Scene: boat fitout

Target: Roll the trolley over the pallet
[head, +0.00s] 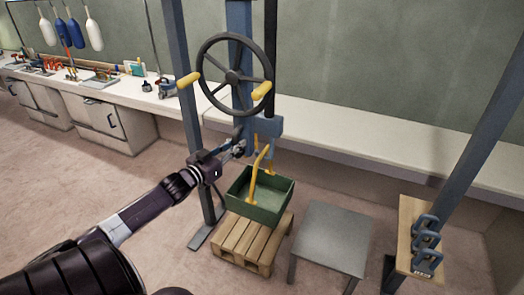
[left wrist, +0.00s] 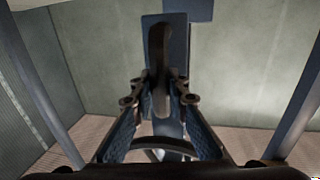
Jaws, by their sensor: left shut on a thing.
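The trolley appears to be the blue hoist unit, with a blue block (head: 267,126) low on a blue column (head: 238,18); the column also shows in the left wrist view (left wrist: 178,40). A dark handwheel (head: 232,74) with yellow grips is in front of it. My left gripper (head: 240,147) is just below the wheel, left of the block. In the left wrist view its fingers (left wrist: 158,95) are shut around a dark rounded bar (left wrist: 160,60). The wooden pallet (head: 262,252) is on the floor below, under a green crate (head: 247,212) with an upright yellow handle. My right gripper is not in view.
A grey table (head: 330,238) stands right of the pallet. Slanting blue-grey posts (head: 188,110) flank the area. A wooden board with shackles (head: 426,232) is at the right. A long white bench (head: 390,140) runs along the back wall. Floor at the left is clear.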

